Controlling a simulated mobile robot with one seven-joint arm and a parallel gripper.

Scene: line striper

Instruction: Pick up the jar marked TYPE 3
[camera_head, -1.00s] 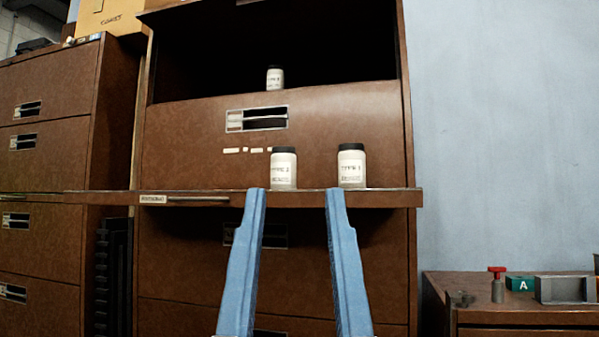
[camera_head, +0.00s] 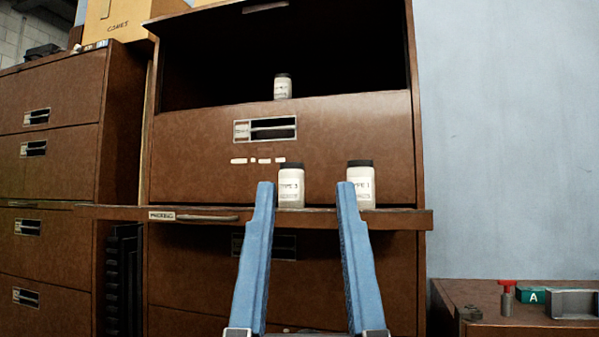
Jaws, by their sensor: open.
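Two white jars with black lids stand upright on a brown pull-out shelf (camera_head: 330,220). The left jar (camera_head: 291,190) has a label that seems to read TYPE 3. The right jar (camera_head: 361,187) also has a TYPE label, but its number is hard to read. A third jar (camera_head: 282,88) stands higher, in the dark open compartment; its number is too small to tell. My gripper (camera_head: 306,187) is open and empty, with two blue fingers pointing at the shelf. In the picture the left jar shows between the fingertips, nearer the left one. The right fingertip overlaps the right jar's left edge.
The brown cabinet (camera_head: 340,135) rises behind the shelf. Another drawer cabinet (camera_head: 60,95) stands at left, with cardboard boxes (camera_head: 125,18) above. A low cabinet at right bears a red-topped item (camera_head: 507,295), a green block marked A (camera_head: 533,295) and a grey tray (camera_head: 575,304).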

